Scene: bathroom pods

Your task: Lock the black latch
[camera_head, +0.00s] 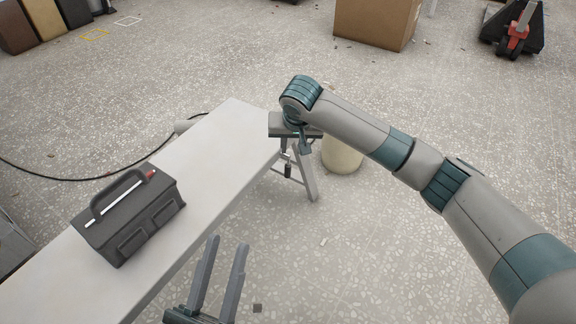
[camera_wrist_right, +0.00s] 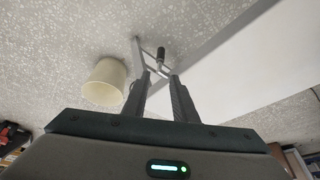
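The black latch (camera_head: 288,170) is a small dark piece on the grey folding leg frame under the far end of the white bench. In the right wrist view the latch (camera_wrist_right: 161,54) shows just beyond my fingertips, near the middle. My right gripper (camera_wrist_right: 161,78) points toward it with its fingers apart and nothing between them; finger and latch look separate. In the head view my right wrist and hand partly cover the gripper's fingers. My left gripper (camera_head: 227,244) is open and empty at the bottom, beside the bench's near side. The latch's exact position is too small to tell.
The white bench (camera_head: 225,150) runs diagonally, with a black toolbox (camera_head: 130,215) on it. A cream bucket (camera_head: 342,156) stands on the floor beside the leg frame. A cardboard box (camera_head: 375,22) and a dark cart (camera_head: 513,30) stand farther back. The floor between is mostly clear.

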